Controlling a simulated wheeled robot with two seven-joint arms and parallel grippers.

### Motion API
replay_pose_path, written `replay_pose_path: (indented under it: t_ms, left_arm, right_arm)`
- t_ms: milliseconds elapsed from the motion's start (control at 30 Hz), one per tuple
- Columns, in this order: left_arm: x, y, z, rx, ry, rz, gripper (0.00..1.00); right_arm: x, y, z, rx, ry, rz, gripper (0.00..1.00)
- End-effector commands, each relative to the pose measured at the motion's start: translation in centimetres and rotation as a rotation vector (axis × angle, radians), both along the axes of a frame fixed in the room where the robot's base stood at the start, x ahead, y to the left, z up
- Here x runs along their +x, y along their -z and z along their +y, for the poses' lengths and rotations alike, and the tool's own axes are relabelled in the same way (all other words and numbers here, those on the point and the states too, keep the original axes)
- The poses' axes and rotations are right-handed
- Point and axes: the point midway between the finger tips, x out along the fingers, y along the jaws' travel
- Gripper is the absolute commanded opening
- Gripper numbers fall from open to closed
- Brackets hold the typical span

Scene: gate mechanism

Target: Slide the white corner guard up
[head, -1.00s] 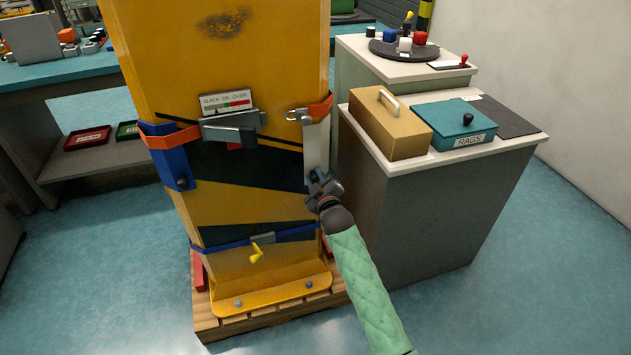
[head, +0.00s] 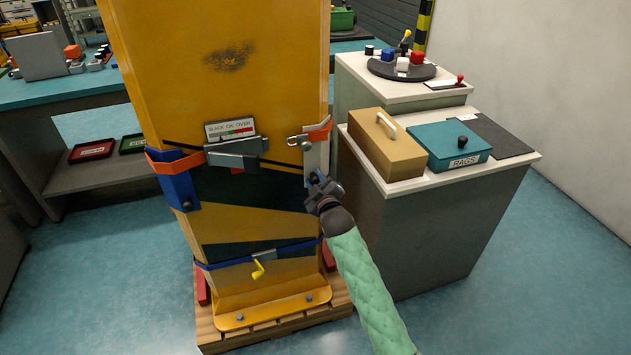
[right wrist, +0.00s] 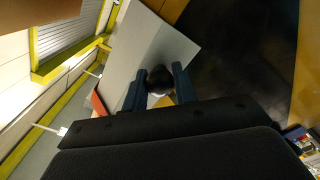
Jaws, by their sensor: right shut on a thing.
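The white corner guard (head: 313,158) is on the right front edge of the tall yellow cabinet (head: 225,95), below the orange strap (head: 318,133) and its metal buckle. In the right wrist view it is a pale grey plate (right wrist: 155,45). My right gripper (head: 316,182) is at the guard's lower part. In the right wrist view its two blue fingers (right wrist: 159,82) are shut on a dark round knob (right wrist: 159,77) in front of the plate. The gripper hides the guard's lower end in the head view. My left gripper is out of view.
A blue corner guard (head: 180,187) sits on the cabinet's left edge. A blue strap (head: 228,264) with a yellow handle runs lower down. A grey counter (head: 420,235) with a tan box (head: 388,145) and a teal rags box (head: 452,147) stands close on the right.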

Motion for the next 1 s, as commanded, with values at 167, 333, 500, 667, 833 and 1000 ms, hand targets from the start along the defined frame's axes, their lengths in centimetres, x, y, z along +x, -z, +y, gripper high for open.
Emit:
replay_pose_path:
  t_ms: [167, 333, 500, 667, 833, 1000]
  left_arm:
    - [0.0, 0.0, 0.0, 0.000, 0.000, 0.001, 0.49]
    - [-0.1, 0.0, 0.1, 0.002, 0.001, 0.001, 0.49]
    - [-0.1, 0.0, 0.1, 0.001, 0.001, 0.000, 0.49]
    - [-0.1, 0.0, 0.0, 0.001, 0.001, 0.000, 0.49]
    - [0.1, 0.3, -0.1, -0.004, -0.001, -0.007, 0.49]
    - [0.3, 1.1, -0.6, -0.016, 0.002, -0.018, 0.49]
  right_arm:
    - [0.1, -0.5, 0.0, 0.002, 0.001, -0.007, 0.00]
    - [0.1, -0.6, 0.0, 0.002, 0.001, -0.007, 0.41]
    - [0.1, -0.4, 0.0, 0.002, 0.000, -0.005, 0.49]
    - [0.0, -0.3, 0.0, 0.001, 0.000, -0.004, 0.49]
    - [-1.3, -0.1, -0.5, 0.001, 0.000, -0.004, 0.49]
    - [-3.8, -0.1, -1.3, 0.000, 0.000, -0.004, 0.49]
